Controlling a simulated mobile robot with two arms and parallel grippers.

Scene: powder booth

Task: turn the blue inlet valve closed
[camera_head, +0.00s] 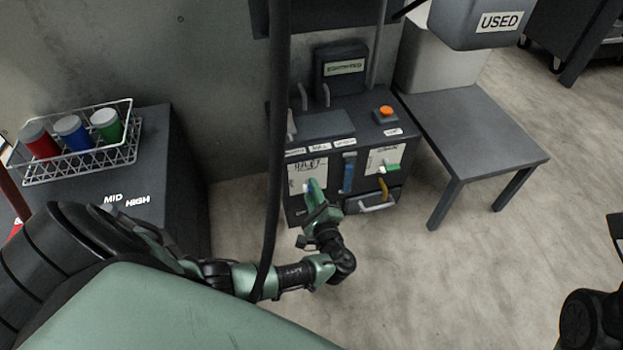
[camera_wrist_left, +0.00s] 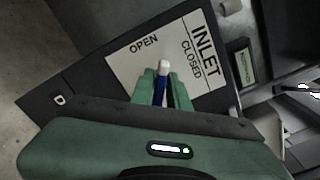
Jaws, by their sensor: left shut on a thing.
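The blue inlet valve handle (camera_wrist_left: 161,86) has a white tip and stands between my left fingers in the left wrist view. My left gripper (camera_wrist_left: 161,92) is shut on it. The white INLET plate (camera_wrist_left: 128,55) behind it is marked OPEN and CLOSED. In that view the handle points up the picture, its tip between the two words. In the head view my left gripper (camera_head: 315,196) reaches the lower left of the cabinet front and hides most of the handle and part of the plate (camera_head: 296,178). My right gripper is not in view.
The dark cabinet (camera_head: 345,130) also carries a blue upright strip (camera_head: 348,172), a green handle (camera_head: 390,167), a yellow lever (camera_head: 383,188) and an orange button (camera_head: 386,110). A dark hose hangs in front. A low table (camera_head: 470,135) stands right; a wire rack (camera_head: 85,165) of jars stands left.

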